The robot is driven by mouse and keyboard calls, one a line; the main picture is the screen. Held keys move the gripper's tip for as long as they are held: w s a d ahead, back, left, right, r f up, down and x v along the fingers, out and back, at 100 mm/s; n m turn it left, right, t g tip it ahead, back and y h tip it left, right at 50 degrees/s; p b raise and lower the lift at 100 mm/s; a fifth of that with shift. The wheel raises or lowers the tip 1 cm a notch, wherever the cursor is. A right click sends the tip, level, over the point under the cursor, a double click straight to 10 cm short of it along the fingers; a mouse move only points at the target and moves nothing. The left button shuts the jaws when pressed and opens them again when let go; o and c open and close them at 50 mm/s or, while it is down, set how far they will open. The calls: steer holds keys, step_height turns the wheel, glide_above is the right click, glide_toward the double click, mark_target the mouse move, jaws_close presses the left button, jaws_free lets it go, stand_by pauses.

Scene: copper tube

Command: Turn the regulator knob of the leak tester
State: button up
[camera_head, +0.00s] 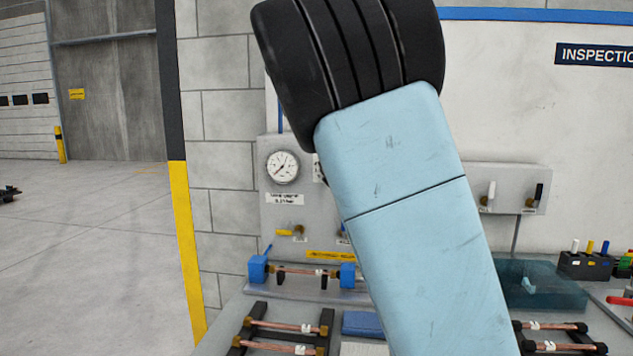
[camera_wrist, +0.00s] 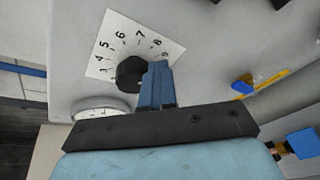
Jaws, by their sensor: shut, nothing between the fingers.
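In the wrist view the round black regulator knob (camera_wrist: 131,74) sits on the grey leak tester panel, in front of a white scale card (camera_wrist: 136,38) with printed numbers. My gripper (camera_wrist: 158,70) is shut and empty, its blue fingers together. The fingertips are at the right side of the knob and overlap its edge in the picture; I cannot tell whether they touch it. In the head view my arm hides the knob and gripper. The leak tester panel (camera_head: 270,208) shows left of the arm, with a round pressure gauge (camera_head: 282,167).
A valve with a yellow handle (camera_head: 286,233) sits low on the panel. Below it, a copper tube (camera_head: 308,271) lies between blue clamps (camera_head: 258,269). More copper tubes (camera_head: 283,327) rest on black holders in front. A blue-tinted tank (camera_head: 545,290) stands right of my arm.

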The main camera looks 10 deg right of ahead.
steer(key=shift+s+a+r, duration=0.15)
steer(key=shift+s+a, duration=0.1)
steer(key=shift+a, duration=0.3)
steer(key=shift+s+a+r, duration=0.15)
steer(key=shift+s+a, duration=0.1)
steer(key=shift+a, duration=0.3)
steer(key=o, duration=0.9)
steer(key=s, duration=0.1)
steer(key=s+a+r, duration=0.1)
steer(key=shift+s+a+r, duration=0.1)
steer(key=shift+s, duration=0.25)
steer(key=shift+s+a, duration=0.9)
steer(key=shift+s, duration=0.45)
steer(key=shift+s+a, duration=0.85)
steer(key=shift+s, duration=0.5)
steer(key=shift+s+a, duration=0.9)
steer(key=shift+s, duration=0.45)
steer(key=shift+s, duration=0.1)
